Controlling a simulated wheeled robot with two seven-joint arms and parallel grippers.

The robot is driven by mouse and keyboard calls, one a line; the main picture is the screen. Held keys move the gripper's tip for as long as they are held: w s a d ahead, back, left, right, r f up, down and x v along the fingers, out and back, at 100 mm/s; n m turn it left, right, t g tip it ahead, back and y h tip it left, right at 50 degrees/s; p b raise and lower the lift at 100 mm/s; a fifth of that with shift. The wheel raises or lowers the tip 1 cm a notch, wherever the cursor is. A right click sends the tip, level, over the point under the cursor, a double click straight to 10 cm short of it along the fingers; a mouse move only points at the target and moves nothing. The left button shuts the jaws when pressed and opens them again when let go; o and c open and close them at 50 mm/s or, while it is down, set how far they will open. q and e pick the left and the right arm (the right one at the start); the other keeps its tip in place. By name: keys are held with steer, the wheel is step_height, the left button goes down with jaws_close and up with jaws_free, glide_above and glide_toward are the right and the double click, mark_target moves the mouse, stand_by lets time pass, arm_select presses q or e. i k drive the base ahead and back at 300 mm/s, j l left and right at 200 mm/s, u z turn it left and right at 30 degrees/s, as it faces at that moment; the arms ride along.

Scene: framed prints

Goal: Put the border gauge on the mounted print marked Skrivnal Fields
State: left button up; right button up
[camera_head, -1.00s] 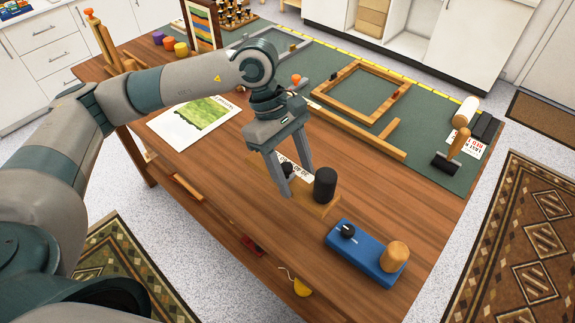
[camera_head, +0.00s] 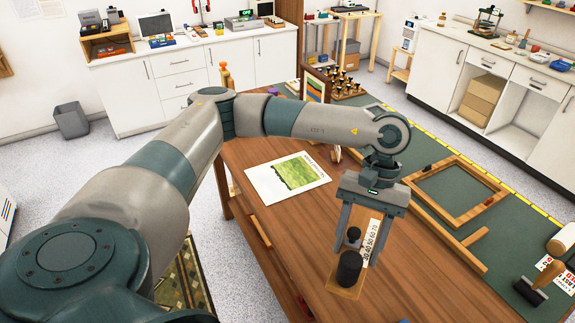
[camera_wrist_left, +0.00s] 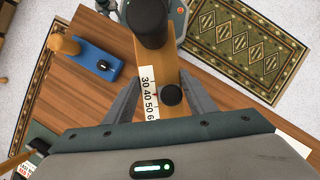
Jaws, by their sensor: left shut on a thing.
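The border gauge (camera_head: 345,291) is a wooden bar with a black cylinder, a small black knob and a white number scale. My left gripper (camera_head: 358,252) is shut on it, with a finger on each side of the bar near the knob. The wrist view shows the gauge (camera_wrist_left: 168,66) between the fingers, seemingly above the tabletop. A mounted print (camera_head: 288,176) with a green field picture on white lies flat on the table, left of and beyond the gripper. Its lettering is too small to read. My right gripper is out of view.
An upright framed picture (camera_head: 317,86) stands at the table's back. The blue block with knobs (camera_wrist_left: 88,58) shows in the wrist view. Bare wood separates print and gauge.

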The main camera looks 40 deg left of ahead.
mark_target(272, 181)
steer(key=i+j+u, duration=0.1)
steer(key=j, duration=0.25)
steer(key=i+j+u, duration=0.1)
steer(key=j, duration=0.3)
steer(key=i+j+u, duration=0.1)
steer(key=j, duration=0.25)
steer(key=i+j+u, duration=0.1)
steer(key=i+j, duration=0.15)
steer(key=i+j+u, duration=0.1)
steer(key=j, duration=0.3)
